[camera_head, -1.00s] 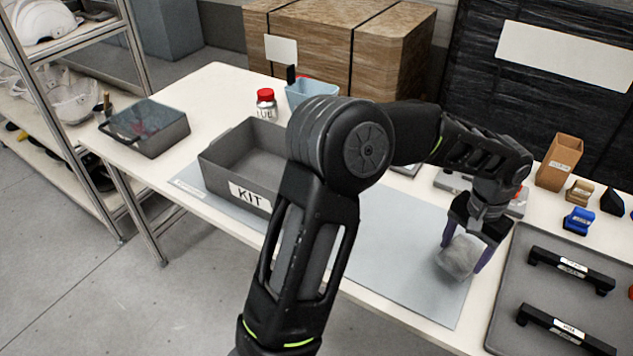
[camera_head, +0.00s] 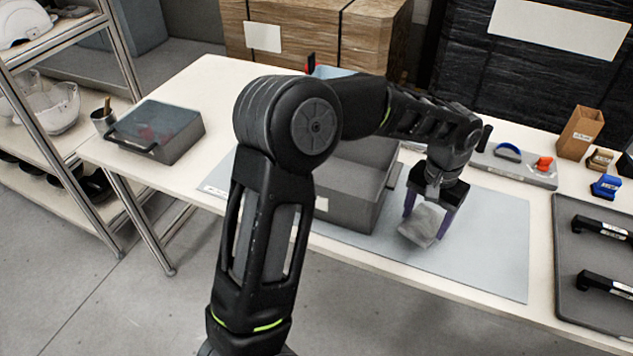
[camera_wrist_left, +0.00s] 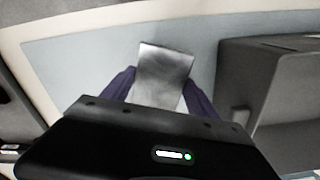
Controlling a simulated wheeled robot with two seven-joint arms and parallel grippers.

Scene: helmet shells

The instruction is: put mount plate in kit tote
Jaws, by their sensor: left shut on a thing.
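The mount plate (camera_head: 421,224) is a pale grey metal piece. My left gripper (camera_head: 427,218) is shut on it, with a purple finger on either side, and holds it over the grey-blue mat. The plate also shows between the fingers in the left wrist view (camera_wrist_left: 163,75). The kit tote (camera_head: 362,205) is a grey open box just left of the gripper; my left arm covers much of it. In the left wrist view the tote (camera_wrist_left: 270,65) is at the right, apart from the plate. My right gripper is not in view.
The mat (camera_head: 490,245) is clear to the right of the gripper. A dark tray (camera_head: 570,290) with black handles lies at the right. A lidded grey case (camera_head: 180,150) stands at the left. A grey holder (camera_head: 540,178) with coloured parts is behind the gripper.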

